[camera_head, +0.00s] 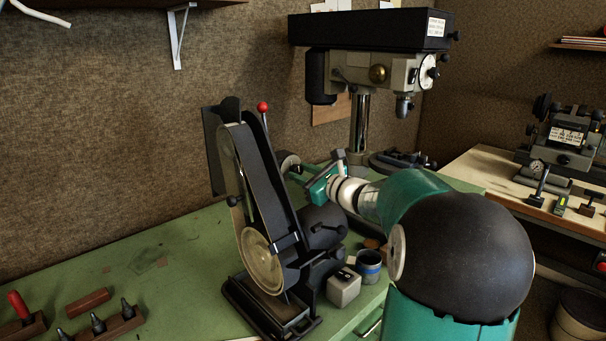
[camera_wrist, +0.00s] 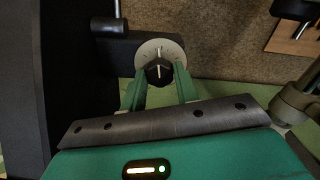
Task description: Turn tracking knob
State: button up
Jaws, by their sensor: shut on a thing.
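The tracking knob (camera_wrist: 158,71) is a small black knob with a pale pointer line, set on a round pale dial (camera_wrist: 147,50) in the wrist view. My gripper (camera_wrist: 160,82) has its two green fingers on either side of the knob and is shut on it. In the head view, my gripper (camera_head: 312,182) reaches in behind the black belt sander (camera_head: 272,190) from the right. The knob itself is hard to make out there, near the sander's upper right side.
A drill press (camera_head: 370,62) stands behind my arm. Wooden tool blocks (camera_head: 88,302) lie at the left. The green bench (camera_head: 185,255) is mostly clear left of the sander.

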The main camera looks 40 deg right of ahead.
jog(key=shift+n, duration=2.2)
jog(key=o, duration=1)
jog(key=shift+s+r, duration=0.1)
jog(key=shift+s, duration=0.1)
jog(key=shift+c, duration=0.2)
jog(key=shift+w, duration=0.15)
jog(key=s+d, duration=0.2)
jog(key=s, duration=1.1)
jog(key=shift+s+d, duration=0.15)
jog(key=shift+s, duration=0.15)
